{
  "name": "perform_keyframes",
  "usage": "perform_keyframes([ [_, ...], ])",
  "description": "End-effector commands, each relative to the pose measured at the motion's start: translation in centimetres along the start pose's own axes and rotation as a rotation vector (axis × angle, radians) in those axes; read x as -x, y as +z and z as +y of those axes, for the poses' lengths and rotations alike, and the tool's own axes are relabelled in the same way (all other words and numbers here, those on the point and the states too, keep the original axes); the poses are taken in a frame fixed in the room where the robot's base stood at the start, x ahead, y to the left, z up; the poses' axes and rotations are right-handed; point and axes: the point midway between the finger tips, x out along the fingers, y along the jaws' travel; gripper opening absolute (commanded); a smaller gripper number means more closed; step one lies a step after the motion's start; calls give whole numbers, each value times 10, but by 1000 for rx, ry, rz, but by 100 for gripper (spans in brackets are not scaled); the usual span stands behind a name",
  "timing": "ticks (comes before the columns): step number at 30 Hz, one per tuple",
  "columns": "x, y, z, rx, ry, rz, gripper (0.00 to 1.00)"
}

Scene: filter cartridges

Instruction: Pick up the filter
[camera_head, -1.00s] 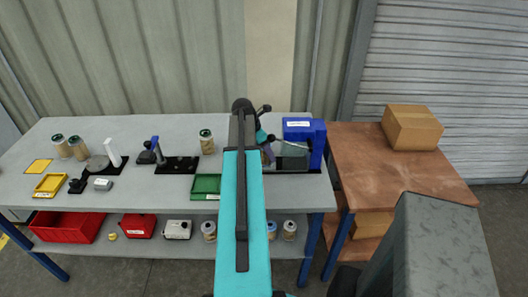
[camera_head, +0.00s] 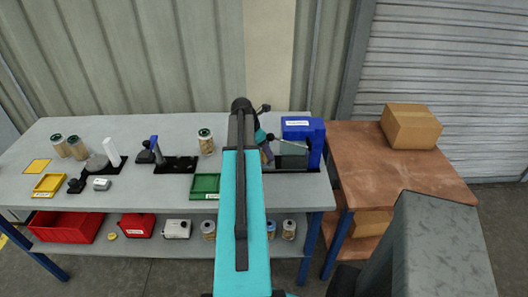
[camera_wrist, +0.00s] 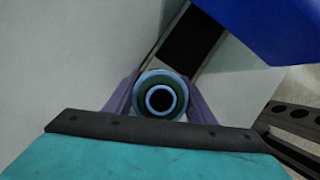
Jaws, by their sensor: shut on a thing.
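My gripper (camera_wrist: 161,103) has purple fingers on both sides of a round filter and is shut on it in the wrist view. The filter (camera_wrist: 145,97) is seen end-on, with a blue rim, a dark green ring and a black central hole. Its body is hidden below that end. In the head view my gripper (camera_head: 267,152) is over the right part of the bench, just left of the blue machine, and partly hidden by my arm. The held filter cannot be made out there.
A blue machine (camera_head: 318,145) with a grey block (camera_head: 291,150) stands close right of my gripper. A green tray (camera_head: 205,185), another filter (camera_head: 206,142) and a black fixture (camera_head: 177,165) lie left. A carton (camera_head: 411,127) sits on the brown table (camera_head: 385,176).

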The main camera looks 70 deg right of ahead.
Motion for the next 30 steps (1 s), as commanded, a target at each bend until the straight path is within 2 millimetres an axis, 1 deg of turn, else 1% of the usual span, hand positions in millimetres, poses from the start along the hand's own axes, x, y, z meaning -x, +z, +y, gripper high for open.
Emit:
perform_keyframes([
  [7, 4, 2, 0, 0, 1, -1, 26],
  [14, 18, 8, 1, -1, 2, -1, 26],
  [30, 76, 32, 1, -1, 1, -1, 26],
])
